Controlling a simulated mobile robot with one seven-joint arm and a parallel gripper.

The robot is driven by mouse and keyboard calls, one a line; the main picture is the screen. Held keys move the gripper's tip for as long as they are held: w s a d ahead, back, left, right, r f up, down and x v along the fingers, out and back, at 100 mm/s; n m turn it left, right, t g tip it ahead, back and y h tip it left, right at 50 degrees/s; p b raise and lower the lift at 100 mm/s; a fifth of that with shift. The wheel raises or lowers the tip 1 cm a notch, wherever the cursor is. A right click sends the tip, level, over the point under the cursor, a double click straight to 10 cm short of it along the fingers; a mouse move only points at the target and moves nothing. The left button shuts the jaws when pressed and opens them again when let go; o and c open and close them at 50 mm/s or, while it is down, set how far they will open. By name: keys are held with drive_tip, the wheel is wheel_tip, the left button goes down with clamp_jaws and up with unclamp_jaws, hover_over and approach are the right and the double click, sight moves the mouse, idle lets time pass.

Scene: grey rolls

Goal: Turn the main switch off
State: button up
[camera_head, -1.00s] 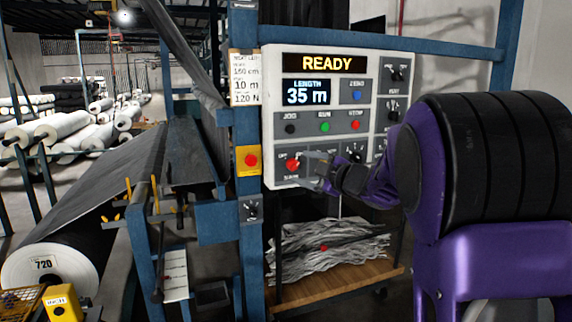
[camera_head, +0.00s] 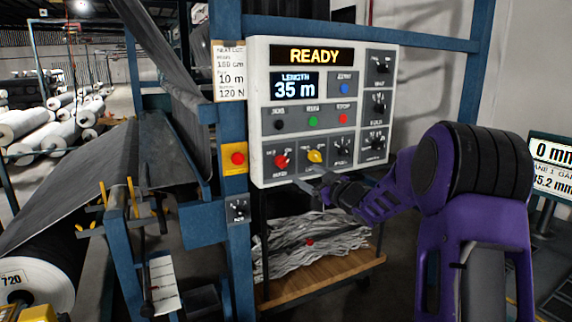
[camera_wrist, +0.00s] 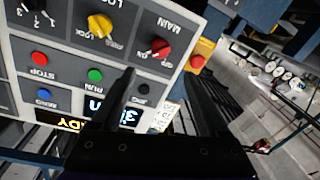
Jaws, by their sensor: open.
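The main switch (camera_head: 281,160) is a red rotary knob at the lower left of the white control panel (camera_head: 259,95). In the wrist view, which is upside down, the red knob (camera_wrist: 161,47) sits under the label MAIN, beyond and roughly between my fingertips. My gripper (camera_head: 308,185) is at the panel's lower edge, below and right of the red knob, apart from it. In the wrist view my gripper (camera_wrist: 160,74) is open with nothing between its fingers. The knob's exact pointer direction is too small to tell.
A yellow knob (camera_head: 315,156) sits right of the red one, then a black knob (camera_head: 342,150). Black, green and red buttons are above. A red button on a yellow plate (camera_head: 237,159) is on the blue post left of the panel. A wooden shelf (camera_head: 330,280) is below.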

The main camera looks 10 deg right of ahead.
sight(286, 163)
drive_tip(key=p+x, duration=0.1)
drive_tip(key=x, duration=1.1)
drive_tip(key=shift+a, duration=0.1)
clamp_jaws()
